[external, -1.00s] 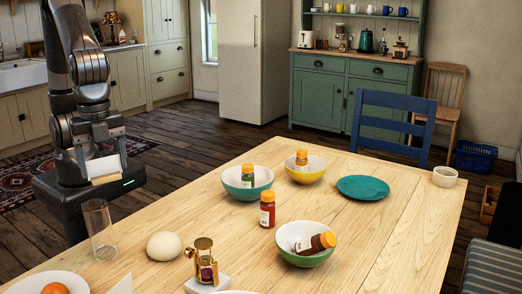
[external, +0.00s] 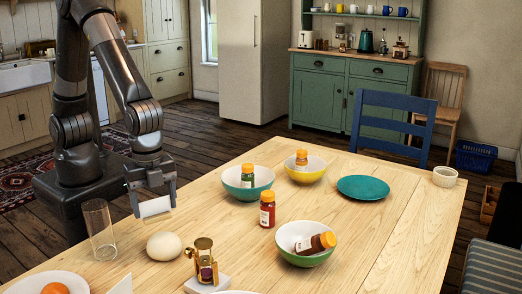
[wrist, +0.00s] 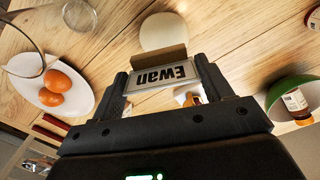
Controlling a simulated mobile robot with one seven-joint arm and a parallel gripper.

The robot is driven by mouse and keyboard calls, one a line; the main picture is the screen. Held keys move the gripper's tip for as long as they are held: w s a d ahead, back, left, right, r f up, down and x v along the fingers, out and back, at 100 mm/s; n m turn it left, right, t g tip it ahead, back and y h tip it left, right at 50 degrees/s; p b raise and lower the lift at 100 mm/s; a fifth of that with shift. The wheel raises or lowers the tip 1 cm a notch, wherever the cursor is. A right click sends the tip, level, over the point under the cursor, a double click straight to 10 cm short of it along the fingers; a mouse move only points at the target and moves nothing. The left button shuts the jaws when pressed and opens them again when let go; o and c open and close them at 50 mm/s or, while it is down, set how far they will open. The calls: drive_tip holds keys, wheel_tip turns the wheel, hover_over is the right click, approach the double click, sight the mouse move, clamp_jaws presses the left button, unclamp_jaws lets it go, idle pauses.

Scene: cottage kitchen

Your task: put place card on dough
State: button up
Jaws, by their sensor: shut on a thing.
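The place card (wrist: 163,76) is a small white card reading "Ewan" with a wooden strip along one edge. My gripper (external: 155,210) is shut on it, with a finger at either end. In the external view the card (external: 154,207) is held above the near left edge of the table. The dough (external: 164,246) is a smooth cream-coloured round lump on the table. It lies below and slightly right of the card, apart from it. In the wrist view the dough (wrist: 163,31) shows just beyond the card's wooden edge.
A clear glass (external: 99,232) stands left of the dough. A brass device on a pale base (external: 206,284) stands to its right. A plate with orange round items (wrist: 60,62) lies nearby. A red jar (external: 267,212) and bowls holding jars, one a green bowl (external: 304,259), stand farther right.

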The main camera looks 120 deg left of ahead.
sight(159, 213)
drive_tip(key=shift+w+a+f, duration=0.25)
drive_tip(key=shift+a+f, duration=0.1)
drive_tip(key=shift+f, duration=1.9)
drive_tip(key=o, duration=1)
drive_tip(key=shift+f, duration=0.15)
drive_tip(key=shift+c, duration=0.2)
